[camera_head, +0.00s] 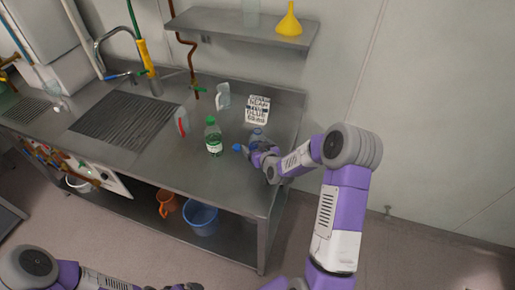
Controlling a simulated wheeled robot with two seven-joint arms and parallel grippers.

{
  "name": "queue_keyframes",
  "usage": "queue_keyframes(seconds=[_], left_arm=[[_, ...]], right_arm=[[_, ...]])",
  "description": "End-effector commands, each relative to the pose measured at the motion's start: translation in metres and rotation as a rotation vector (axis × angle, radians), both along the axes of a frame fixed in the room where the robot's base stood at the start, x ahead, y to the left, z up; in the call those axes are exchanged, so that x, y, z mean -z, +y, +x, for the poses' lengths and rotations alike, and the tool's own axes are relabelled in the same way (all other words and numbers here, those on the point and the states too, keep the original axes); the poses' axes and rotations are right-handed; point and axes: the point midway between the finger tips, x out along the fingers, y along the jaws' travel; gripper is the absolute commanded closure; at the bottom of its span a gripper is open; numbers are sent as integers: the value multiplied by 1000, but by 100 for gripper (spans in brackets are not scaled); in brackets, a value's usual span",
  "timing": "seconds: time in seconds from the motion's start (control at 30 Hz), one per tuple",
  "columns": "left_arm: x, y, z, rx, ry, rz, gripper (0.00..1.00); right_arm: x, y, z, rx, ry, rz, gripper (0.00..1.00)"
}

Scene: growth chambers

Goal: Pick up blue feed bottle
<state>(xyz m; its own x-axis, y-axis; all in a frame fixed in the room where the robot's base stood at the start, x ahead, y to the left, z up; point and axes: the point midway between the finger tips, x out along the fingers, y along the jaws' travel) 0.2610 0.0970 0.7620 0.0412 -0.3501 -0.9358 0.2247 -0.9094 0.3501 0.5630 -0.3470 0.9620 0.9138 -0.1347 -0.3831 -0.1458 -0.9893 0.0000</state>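A blue cap (238,147) shows beside my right gripper (254,149) near the right end of the steel counter. It appears to belong to the blue feed bottle, whose body is mostly hidden by the gripper. A bluish-grey rounded shape (257,134) shows just behind the gripper; I cannot tell whether it is part of the same bottle. My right gripper is low over the counter, and its fingers are too small and covered to read. My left arm is at the bottom left, with its gripper (185,287) cut off by the lower edge.
A red-and-white item (182,122), a white bottle (223,96) and a printed sign (257,110) are nearby. A sink tap (118,32) is left. A yellow funnel (289,20) sits on the shelf above.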

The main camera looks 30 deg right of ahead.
Motion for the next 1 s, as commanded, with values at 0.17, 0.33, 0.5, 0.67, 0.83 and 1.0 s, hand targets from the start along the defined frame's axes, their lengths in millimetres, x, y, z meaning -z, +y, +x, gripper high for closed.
queue_keyframes(seconds=[0.17,0.33,0.5,0.67,0.83,1.0], left_arm=[[0,0,0,0,0,0,0],[0,0,0,0,0,0,0],[0,0,0,0,0,0,0],[0,0,0,0,0,0,0],[-1,0,0,0,0,0,0],[-2,0,0,0,0,0,0]], right_arm=[[0,0,0,0,0,0,38],[0,0,0,0,0,0,64],[-1,0,0,0,-3,0,70],[-2,0,0,0,-3,0,70],[-7,0,0,0,-5,-2,70],[-18,0,1,-1,-6,-3,70]])
